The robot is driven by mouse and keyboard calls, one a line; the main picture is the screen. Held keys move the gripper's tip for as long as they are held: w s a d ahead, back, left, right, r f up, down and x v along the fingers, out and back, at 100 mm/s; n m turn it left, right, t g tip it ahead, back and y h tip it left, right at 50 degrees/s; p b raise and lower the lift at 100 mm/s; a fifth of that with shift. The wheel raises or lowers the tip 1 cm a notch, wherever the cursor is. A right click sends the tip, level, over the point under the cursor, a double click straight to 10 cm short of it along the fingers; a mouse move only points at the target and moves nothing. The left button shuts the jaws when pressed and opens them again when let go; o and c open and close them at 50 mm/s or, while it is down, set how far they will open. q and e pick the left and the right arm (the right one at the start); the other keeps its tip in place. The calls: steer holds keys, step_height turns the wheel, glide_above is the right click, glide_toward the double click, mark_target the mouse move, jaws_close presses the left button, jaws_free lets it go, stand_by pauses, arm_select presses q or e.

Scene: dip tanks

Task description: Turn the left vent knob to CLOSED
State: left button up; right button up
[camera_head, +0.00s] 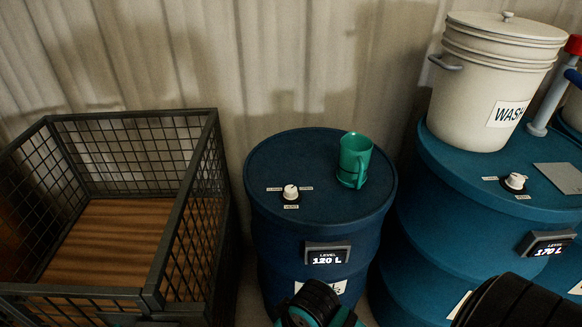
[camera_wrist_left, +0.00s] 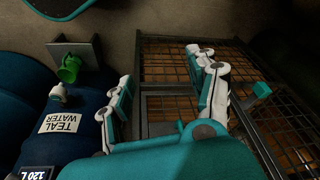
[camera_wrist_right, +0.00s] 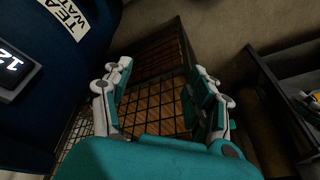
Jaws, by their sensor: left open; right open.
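The left vent knob (camera_head: 290,192) is a small white knob on top of the left blue drum (camera_head: 270,150). Small labels sit to its left, right and front, too small to read; I cannot tell where the knob points. My right gripper (camera_wrist_right: 160,72) is open and empty, beside a blue drum's side. Neither gripper's fingers show clearly in the head view.
A green mug (camera_head: 355,160) stands on the left drum, right of the knob. The drum's display (camera_head: 327,256) reads 120 L. A wire cage (camera_head: 215,170) stands left. The right drum (camera_head: 430,165) carries a white WASH bucket (camera_head: 480,90) and another white knob (camera_head: 515,182).

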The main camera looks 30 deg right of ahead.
steer(key=w+r+g, duration=0.1)
steer(key=w+r, duration=0.1)
steer(key=w, duration=0.9)
arm_select(q)
steer(key=s+f+g, duration=0.1)
steer(key=s+f, duration=0.2)
steer(key=f, duration=0.9)
steer(key=s+f, duration=0.3)
steer(key=f, duration=0.8)
arm_select(e)
step_height(320, 180, up, 26)
steer(key=m+g+h, duration=0.2)
steer(key=m, duration=0.7)
glide_above(291, 189)
step_height(291, 189, down, 17)
steer(key=shift+f+p, duration=0.1)
steer(key=shift+p, duration=0.95)
arm_select(q)
steer(key=s+a+f, duration=0.1)
steer(key=s+f, duration=0.3)
steer(key=s, duration=0.2)
steer(key=s+a+f+g, duration=0.1)
steer(key=s+a+f, duration=0.1)
steer(key=s+f, duration=0.2)
steer(key=s, duration=0.3)
steer(key=shift+s+f, duration=0.15)
arm_select(e)
steer(key=c, duration=1.2)
